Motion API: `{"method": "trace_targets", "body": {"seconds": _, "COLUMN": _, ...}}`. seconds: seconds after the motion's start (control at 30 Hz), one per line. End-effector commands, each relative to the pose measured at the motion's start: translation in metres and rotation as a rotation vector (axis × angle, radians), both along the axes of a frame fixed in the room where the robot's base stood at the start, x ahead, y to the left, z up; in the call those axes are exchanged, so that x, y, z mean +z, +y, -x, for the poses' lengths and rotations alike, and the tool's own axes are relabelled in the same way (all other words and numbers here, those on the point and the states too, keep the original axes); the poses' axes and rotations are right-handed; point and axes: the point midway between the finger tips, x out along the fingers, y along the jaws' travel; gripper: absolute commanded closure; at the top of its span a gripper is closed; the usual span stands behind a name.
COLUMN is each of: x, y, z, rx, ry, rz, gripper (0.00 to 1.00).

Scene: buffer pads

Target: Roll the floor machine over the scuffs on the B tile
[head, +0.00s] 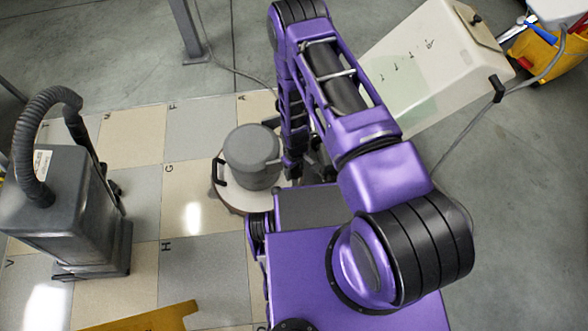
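The floor machine (252,157) has a grey round motor housing on a wide pale disc base, with a black loop handle on its left side. It stands upright on the checkered tiles, left of my purple arm. My gripper (293,168) is low at the right side of the machine, mostly hidden by my arm; I cannot tell whether it touches the machine or what its fingers do. Tiles lettered A, F, G and H show around the machine. I see no B letter; the machine and my body cover part of the tiles. No scuffs are clearly visible.
A grey upright cleaning machine (62,205) with a ribbed hose stands at the left. A yellow object (150,320) lies at the bottom edge. A pale tank (425,65) with a cable and a yellow bucket (540,48) stand at the upper right. Tiles G and H look clear.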

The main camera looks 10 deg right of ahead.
Motion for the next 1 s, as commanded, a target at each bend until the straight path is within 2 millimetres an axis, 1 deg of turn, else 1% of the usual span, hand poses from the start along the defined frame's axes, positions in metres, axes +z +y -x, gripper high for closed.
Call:
{"method": "trace_targets", "body": {"seconds": 0.17, "x": 0.001, "y": 0.001, "z": 0.000, "rx": 0.001, "ry": 0.001, "rz": -0.001, "gripper": 0.33}}
{"method": "trace_targets", "body": {"seconds": 0.27, "x": 0.009, "y": 0.001, "z": 0.000, "rx": 0.001, "ry": 0.000, "rz": -0.001, "gripper": 0.33}}
{"method": "trace_targets", "body": {"seconds": 0.33, "x": 0.019, "y": 0.001, "z": -0.001, "rx": 0.001, "ry": -0.001, "rz": -0.002, "gripper": 0.33}}
{"method": "trace_targets", "body": {"seconds": 0.47, "x": 0.047, "y": 0.001, "z": -0.001, "rx": 0.001, "ry": -0.003, "rz": -0.002, "gripper": 0.33}}
{"method": "trace_targets", "body": {"seconds": 0.6, "x": 0.082, "y": 0.001, "z": -0.001, "rx": 0.001, "ry": -0.002, "rz": -0.002, "gripper": 0.33}}
{"method": "trace_targets", "body": {"seconds": 0.8, "x": 0.130, "y": 0.001, "z": -0.001, "rx": 0.000, "ry": -0.002, "rz": -0.002, "gripper": 0.33}}
{"method": "trace_targets", "body": {"seconds": 0.9, "x": 0.149, "y": 0.000, "z": 0.000, "rx": 0.000, "ry": -0.002, "rz": -0.001, "gripper": 0.33}}
{"method": "trace_targets", "body": {"seconds": 1.0, "x": 0.162, "y": 0.000, "z": -0.001, "rx": -0.001, "ry": -0.002, "rz": -0.001, "gripper": 0.33}}
